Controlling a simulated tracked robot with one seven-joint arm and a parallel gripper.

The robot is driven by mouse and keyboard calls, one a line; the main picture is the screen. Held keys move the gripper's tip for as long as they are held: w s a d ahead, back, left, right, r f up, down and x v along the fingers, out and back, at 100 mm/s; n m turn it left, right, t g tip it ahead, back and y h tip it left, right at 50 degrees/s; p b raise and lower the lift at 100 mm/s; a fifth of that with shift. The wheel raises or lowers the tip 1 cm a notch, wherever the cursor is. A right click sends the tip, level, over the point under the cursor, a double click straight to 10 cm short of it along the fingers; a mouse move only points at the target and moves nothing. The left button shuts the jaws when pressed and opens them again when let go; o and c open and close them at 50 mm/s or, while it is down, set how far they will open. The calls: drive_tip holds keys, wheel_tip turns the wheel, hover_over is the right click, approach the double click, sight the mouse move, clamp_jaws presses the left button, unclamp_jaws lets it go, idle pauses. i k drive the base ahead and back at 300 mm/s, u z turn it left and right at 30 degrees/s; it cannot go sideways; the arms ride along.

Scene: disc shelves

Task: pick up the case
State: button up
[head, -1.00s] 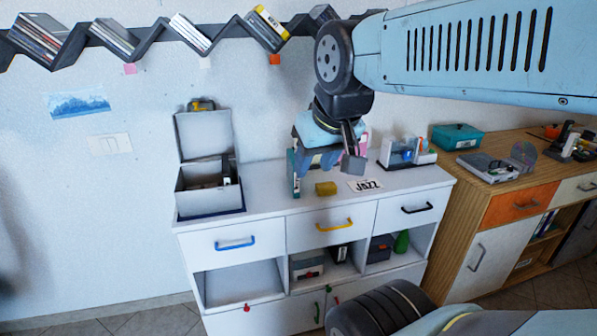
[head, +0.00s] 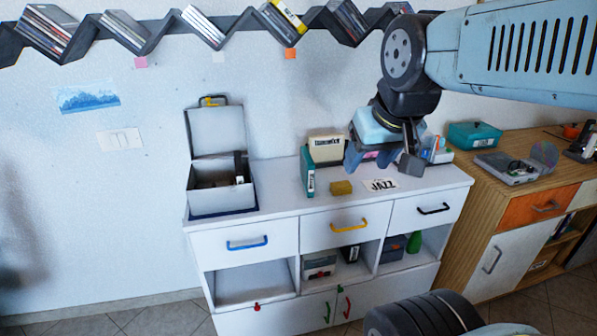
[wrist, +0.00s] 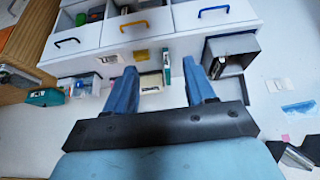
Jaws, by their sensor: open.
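A slim teal case (head: 308,172) stands upright on the white cabinet top, left of a cream box (head: 326,148) with a dark label. In the wrist view the teal case (wrist: 167,67) shows between my finger directions, nearer the right finger; the cream box (wrist: 151,81) is beside it. Other thin cases (head: 204,27) lean in the zigzag wall shelf, so I cannot tell which case is meant. My gripper (head: 384,162) is open and empty, over the right part of the cabinet, right of the teal case. It hides part of the things behind it.
A yellow block (head: 341,188) and a JAZZ card (head: 380,185) lie on the white cabinet top (head: 280,190). An open grey box (head: 222,197) stands at its left. A wooden cabinet (head: 455,210) at the right holds a teal box (head: 474,135) and a disc player (head: 508,167).

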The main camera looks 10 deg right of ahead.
sight(307, 166)
drive_tip(key=u, duration=0.6)
drive_tip(key=i, duration=0.15)
drive_tip(key=z, duration=2.8)
drive_tip(key=k, duration=1.85)
drive_tip(key=u, duration=0.3)
drive_tip(key=i, duration=1)
drive_tip(key=u, duration=0.15)
